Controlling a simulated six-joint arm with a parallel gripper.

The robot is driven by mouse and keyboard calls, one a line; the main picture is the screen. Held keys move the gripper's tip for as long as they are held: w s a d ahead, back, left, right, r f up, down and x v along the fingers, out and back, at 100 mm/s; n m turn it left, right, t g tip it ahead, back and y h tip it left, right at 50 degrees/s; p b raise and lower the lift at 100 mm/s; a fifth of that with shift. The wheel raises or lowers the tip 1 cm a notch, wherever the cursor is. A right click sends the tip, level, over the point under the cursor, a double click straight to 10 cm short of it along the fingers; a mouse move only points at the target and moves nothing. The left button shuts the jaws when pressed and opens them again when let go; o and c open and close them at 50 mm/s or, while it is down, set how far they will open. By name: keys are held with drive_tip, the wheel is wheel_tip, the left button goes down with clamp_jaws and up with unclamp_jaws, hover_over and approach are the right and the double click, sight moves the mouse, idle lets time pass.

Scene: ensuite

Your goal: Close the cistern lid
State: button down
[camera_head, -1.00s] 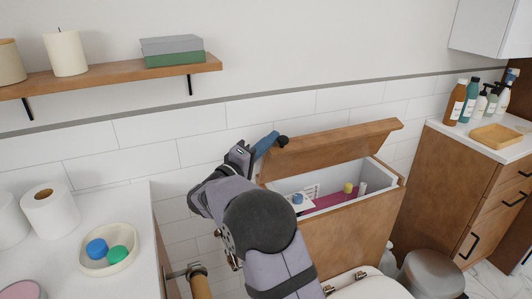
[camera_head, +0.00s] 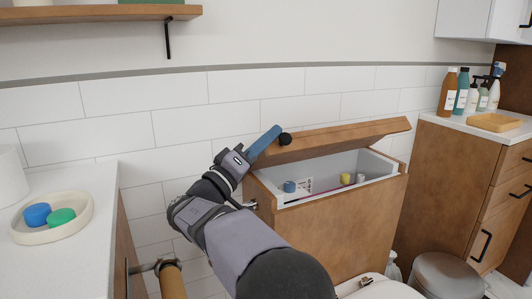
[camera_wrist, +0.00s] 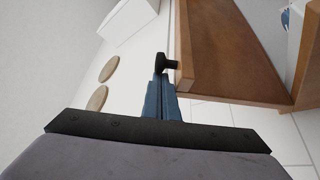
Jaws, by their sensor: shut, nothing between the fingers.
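The brown wooden cistern lid (camera_head: 345,138) is partly open, tilted up above the wooden cistern (camera_head: 345,220). Its white interior shows below the lid. The lid's wooden face (camera_wrist: 228,50) fills the upper right there.
Inside the cistern are a blue item (camera_head: 290,187), a yellow item (camera_head: 346,178) and a thin pink edge. A white counter with a dish (camera_head: 20,232) is at left. A shelf (camera_head: 90,15) hangs above. A wooden cabinet (camera_head: 450,180) with bottles stands at right.

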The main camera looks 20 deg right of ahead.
drive_tip(key=s+f+m+g+h+b, duration=0.1)
drive_tip(key=f+b, duration=0.4)
drive_tip(key=b, duration=0.5)
drive_tip(key=s+f+m+g+b, duration=0.1)
drive_tip(key=s+f+m+b, duration=0.2)
drive_tip(key=b, duration=0.7)
wheel_tip(320, 180, down, 2)
drive_tip(key=shift+s+f+m+h, duration=0.1)
drive_tip(key=shift+s+m+h, duration=0.25)
drive_tip(key=shift+s, duration=0.35)
drive_tip(key=shift+r, duration=0.2)
wheel_tip(320, 180, up, 10)
drive_tip(key=p, duration=0.5)
drive_tip(key=shift+f, duration=0.1)
